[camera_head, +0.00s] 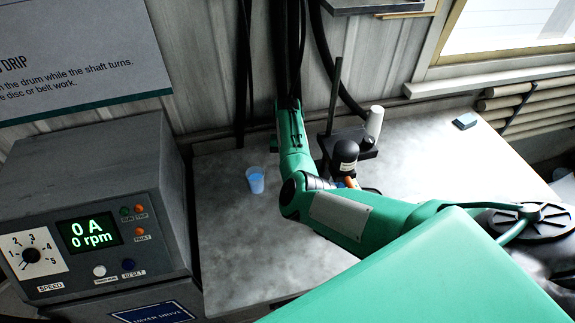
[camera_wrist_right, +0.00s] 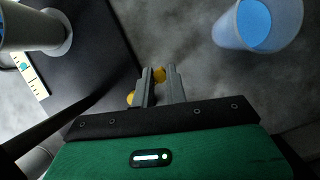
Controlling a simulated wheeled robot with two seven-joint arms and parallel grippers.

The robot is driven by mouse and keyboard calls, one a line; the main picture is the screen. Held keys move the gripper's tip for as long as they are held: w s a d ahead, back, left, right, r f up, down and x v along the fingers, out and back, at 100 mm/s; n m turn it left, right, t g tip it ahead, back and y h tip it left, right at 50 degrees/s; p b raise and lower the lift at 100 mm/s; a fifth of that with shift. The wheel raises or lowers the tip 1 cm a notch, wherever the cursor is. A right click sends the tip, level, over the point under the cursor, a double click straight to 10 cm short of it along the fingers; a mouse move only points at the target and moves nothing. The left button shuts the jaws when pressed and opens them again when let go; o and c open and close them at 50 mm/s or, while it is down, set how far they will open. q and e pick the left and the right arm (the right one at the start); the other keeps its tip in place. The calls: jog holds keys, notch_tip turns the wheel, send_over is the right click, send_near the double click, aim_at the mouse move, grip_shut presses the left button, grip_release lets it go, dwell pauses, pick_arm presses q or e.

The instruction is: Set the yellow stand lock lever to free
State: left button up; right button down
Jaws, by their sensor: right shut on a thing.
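In the right wrist view my right gripper (camera_wrist_right: 160,84) points at the grey bench. Its grey fingers are close together, shut on the yellow lever (camera_wrist_right: 158,74), whose rounded yellow end shows at the fingertips. Another yellow piece (camera_wrist_right: 131,98) shows just left of the fingers. Most of the lever is hidden by the fingers, so its setting cannot be read. In the head view the black stand (camera_head: 337,110) with its upright rod stands behind my green arm. My right gripper cannot be made out there. My left gripper is in neither view.
A cup of blue liquid (camera_head: 255,180) stands on the bench left of the stand; it is close right of the gripper in the wrist view (camera_wrist_right: 257,24). A white cylinder (camera_head: 374,122) stands by the stand. The drive box (camera_head: 90,200) reads 0 rpm.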

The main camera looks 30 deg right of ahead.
jog(key=c, duration=1.4)
grip_release()
jog(key=shift+w, duration=0.1)
jog(key=shift+w+d+r, duration=0.1)
jog(key=shift+w+r, duration=0.05)
jog(key=shift+r, duration=0.25)
jog(key=v, duration=1.3)
jog(key=shift+f, duration=0.1)
